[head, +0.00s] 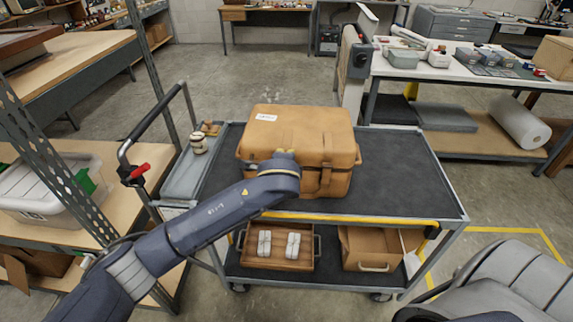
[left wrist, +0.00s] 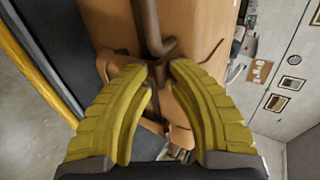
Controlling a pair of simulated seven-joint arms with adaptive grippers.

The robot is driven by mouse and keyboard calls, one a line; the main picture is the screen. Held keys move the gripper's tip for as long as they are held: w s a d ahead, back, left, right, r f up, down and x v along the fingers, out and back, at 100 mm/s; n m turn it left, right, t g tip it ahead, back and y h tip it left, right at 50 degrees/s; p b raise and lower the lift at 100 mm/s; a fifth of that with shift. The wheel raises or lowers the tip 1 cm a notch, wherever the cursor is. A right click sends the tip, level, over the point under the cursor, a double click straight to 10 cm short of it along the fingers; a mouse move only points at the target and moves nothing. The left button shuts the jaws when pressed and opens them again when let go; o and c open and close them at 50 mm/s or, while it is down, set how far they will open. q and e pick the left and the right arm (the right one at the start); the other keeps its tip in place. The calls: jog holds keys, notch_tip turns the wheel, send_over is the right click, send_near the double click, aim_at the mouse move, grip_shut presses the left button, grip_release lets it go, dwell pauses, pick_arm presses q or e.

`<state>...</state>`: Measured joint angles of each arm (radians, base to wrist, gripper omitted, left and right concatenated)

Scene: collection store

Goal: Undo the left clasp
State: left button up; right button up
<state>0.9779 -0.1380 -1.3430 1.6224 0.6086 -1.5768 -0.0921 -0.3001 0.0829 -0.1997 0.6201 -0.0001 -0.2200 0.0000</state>
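A tan case (head: 300,130) with a white label stands closed on the trolley's upper deck. Its right clasp (head: 326,174) shows on the front face. The left clasp is hidden behind my left gripper (head: 285,157) in the head view. In the left wrist view, my left gripper (left wrist: 160,75) has its yellow fingertips close together at the case front (left wrist: 205,45), on either side of a small brown strap or clasp part (left wrist: 160,72). Whether they touch it cannot be told. My right gripper is out of view.
The trolley deck (head: 405,180) is bare to the right of the case. A small pale figure (head: 198,143) stands to its left. A wooden tray (head: 277,263) and a brown box (head: 372,250) sit on the lower shelf. An upright rack post (head: 60,155) is near my left arm.

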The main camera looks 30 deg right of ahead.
pick_arm(q)
jog(key=shift+c, duration=0.3)
grip_shut()
jog(key=shift+s+a+f+t, duration=0.15)
jog(key=shift+s+a+t, duration=0.05)
jog(key=shift+t, duration=0.1)
dwell(0.5)
jog(key=shift+s+a+f+t+h, duration=0.4)
jog(key=shift+s+t+h, duration=0.15)
jog(key=shift+t, duration=0.3)
jog(key=shift+s+a+f+t+h, duration=0.35)
jog(key=shift+s+t+h, duration=0.25)
jog(key=shift+t, duration=0.2)
jog(key=shift+s+a+f+t+h, duration=0.3)
jog(key=shift+s+f+t+h, duration=0.2)
jog(key=shift+t, duration=0.35)
jog(key=shift+s+a, duration=0.1)
